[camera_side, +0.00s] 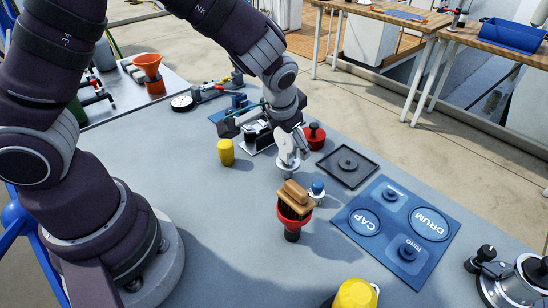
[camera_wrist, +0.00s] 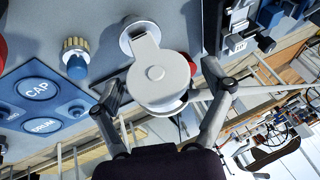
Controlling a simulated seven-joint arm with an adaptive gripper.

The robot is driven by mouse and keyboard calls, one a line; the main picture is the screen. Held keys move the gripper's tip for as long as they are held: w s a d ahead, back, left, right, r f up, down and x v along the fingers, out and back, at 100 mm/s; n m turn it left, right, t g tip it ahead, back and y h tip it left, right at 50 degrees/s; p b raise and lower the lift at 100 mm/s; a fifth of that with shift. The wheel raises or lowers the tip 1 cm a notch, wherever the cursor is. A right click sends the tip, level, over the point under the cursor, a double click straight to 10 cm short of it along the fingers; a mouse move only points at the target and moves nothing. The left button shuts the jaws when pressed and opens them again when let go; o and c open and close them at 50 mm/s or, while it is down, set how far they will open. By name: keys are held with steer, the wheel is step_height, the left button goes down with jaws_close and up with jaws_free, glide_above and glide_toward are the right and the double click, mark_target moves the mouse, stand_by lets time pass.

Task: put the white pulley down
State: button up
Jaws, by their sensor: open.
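The white pulley (camera_side: 288,163) appears to stand on the grey table near its middle, at the end of my arm. In the wrist view the white pulley (camera_wrist: 156,75) shows its round wheel close up, with a neck leading to a round foot against the grey surface. My gripper (camera_wrist: 162,82) is open, with one finger on each side of the pulley and a visible gap on at least the left side. In the side view the fingers are hard to tell apart from the pulley. Whether the foot bears fully on the table is not clear.
A wooden brush in a red cup (camera_side: 293,203) and a blue-topped knob (camera_side: 317,190) stand just in front. A red jar (camera_side: 315,136), a black square tray (camera_side: 348,167) and a blue labelled board (camera_side: 385,247) lie right. A yellow cylinder (camera_side: 226,152) stands left.

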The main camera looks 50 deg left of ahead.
steer(key=shift+r, duration=0.1)
steer(key=v, duration=1.2)
steer(key=s+a+r+h, duration=0.1)
steer(key=s+a, duration=0.1)
steer(key=s, duration=0.3)
steer(key=s+a+r+t+h, duration=0.1)
steer(key=s+a, duration=0.2)
steer(key=s, duration=0.2)
steer(key=shift+s+n+h, duration=0.25)
steer(key=shift+n+h, duration=0.05)
steer(key=shift+h, duration=0.1)
